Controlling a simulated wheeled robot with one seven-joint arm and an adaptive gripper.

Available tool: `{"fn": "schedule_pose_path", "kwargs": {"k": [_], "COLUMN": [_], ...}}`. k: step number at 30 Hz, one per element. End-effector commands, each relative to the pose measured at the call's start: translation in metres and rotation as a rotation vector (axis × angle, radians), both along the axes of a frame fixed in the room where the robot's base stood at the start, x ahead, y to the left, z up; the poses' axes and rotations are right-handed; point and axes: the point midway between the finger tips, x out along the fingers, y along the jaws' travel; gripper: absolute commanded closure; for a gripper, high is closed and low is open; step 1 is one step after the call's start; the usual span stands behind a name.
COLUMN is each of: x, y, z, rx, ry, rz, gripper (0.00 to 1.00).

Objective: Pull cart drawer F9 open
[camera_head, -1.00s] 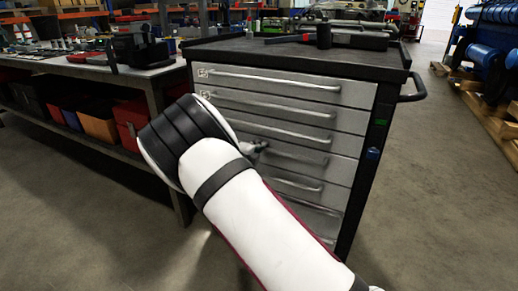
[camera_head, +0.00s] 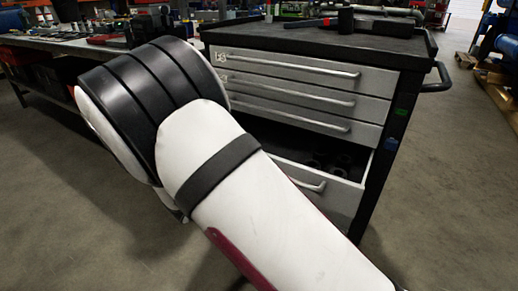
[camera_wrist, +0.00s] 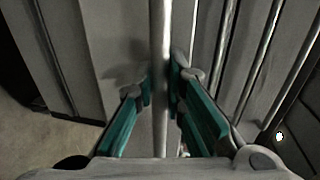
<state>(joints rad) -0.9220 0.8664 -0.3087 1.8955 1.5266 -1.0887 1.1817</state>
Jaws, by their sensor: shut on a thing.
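The grey tool cart (camera_head: 318,42) has a stack of drawers with bar handles. One drawer (camera_head: 340,190), below three shut ones, stands pulled out, with its dark inside and several round dark parts showing. I cannot read a label on it. The right end of its handle (camera_head: 308,184) shows; my arm hides the rest. In the wrist view the handle bar (camera_wrist: 159,50) runs upright between the teal-padded fingers of my gripper (camera_wrist: 160,88), which is shut on it. My gripper is hidden behind my arm in the head view.
Three shut drawers (camera_head: 285,85) sit above the open one. Tools lie on the cart top, including a black cylinder (camera_head: 345,19). A workbench (camera_head: 62,43) stands at the left. Bare floor (camera_head: 455,190) lies to the right.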

Motion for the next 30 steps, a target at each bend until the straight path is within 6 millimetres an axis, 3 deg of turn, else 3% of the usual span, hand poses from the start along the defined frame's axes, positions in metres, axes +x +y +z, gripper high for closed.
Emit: {"fn": "schedule_pose_path", "kwargs": {"k": [3,10,26,27,28,30], "x": [-0.025,-0.054,-0.064,-0.064,-0.064,-0.064], "y": [0.019,0.04,0.048,0.047,0.047,0.047], "z": [0.0,-0.001,-0.001,-0.001,-0.001,-0.001], "rx": [0.001,0.001,0.002,0.002,0.002,0.001], "ry": [0.002,0.002,0.001,0.001,0.001,0.002], "rz": [0.004,0.003,0.001,0.002,0.002,0.001], "gripper": [1.0,1.0,1.0,0.84,0.79,0.79]}}
